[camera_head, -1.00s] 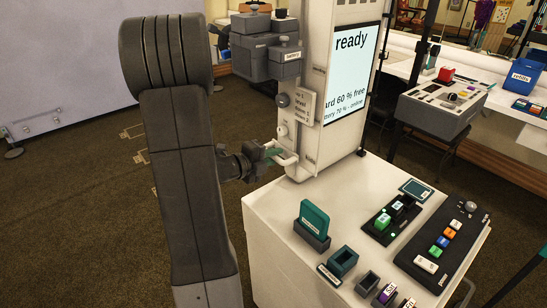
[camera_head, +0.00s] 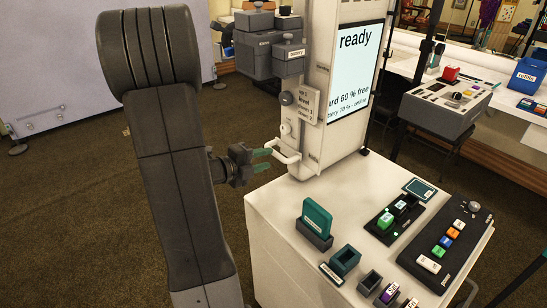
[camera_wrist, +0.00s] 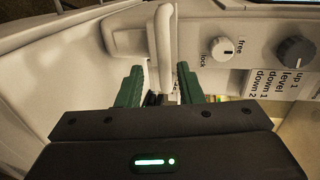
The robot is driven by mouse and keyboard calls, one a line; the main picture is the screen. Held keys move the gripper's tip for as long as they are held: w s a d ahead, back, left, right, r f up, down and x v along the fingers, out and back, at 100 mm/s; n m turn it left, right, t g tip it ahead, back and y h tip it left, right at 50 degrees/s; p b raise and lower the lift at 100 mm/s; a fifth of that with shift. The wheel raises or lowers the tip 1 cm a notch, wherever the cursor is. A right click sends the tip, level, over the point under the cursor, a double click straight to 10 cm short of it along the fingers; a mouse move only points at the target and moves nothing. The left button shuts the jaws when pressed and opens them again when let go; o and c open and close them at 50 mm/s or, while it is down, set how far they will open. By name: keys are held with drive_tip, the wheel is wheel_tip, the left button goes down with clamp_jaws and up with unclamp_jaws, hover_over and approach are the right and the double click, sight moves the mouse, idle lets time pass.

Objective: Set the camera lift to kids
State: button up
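The white camera lift column (camera_head: 322,85) stands on the cart and carries a dark camera unit (camera_head: 262,45) at its upper left. A white looped handle (camera_head: 288,157) sticks out low on the column; it is also large in the wrist view (camera_wrist: 163,45). My gripper (camera_head: 265,160) is at the handle, its two green fingers (camera_wrist: 160,84) spread apart. A handle bar lies between the fingers in the wrist view; I see no firm grip. A white knob marked free and lock (camera_wrist: 228,49) is to the right. Small labels on the column are too small to read.
A dark knob (camera_wrist: 296,52) is beside a plate reading up 1, level, down 1, down 2. The cart top (camera_head: 285,200) holds a teal card in a stand (camera_head: 316,220), small blocks and a button panel (camera_head: 445,245). A screen reading ready (camera_head: 355,75) is on the column.

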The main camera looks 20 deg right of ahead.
sight(274, 155)
drive_tip(key=v, duration=0.8)
drive_tip(key=shift+s+a, duration=0.2)
drive_tip(key=shift+a, duration=0.1)
drive_tip(key=x, duration=1.4)
drive_tip(key=shift+w+r, duration=0.1)
drive_tip(key=shift+a, duration=0.1)
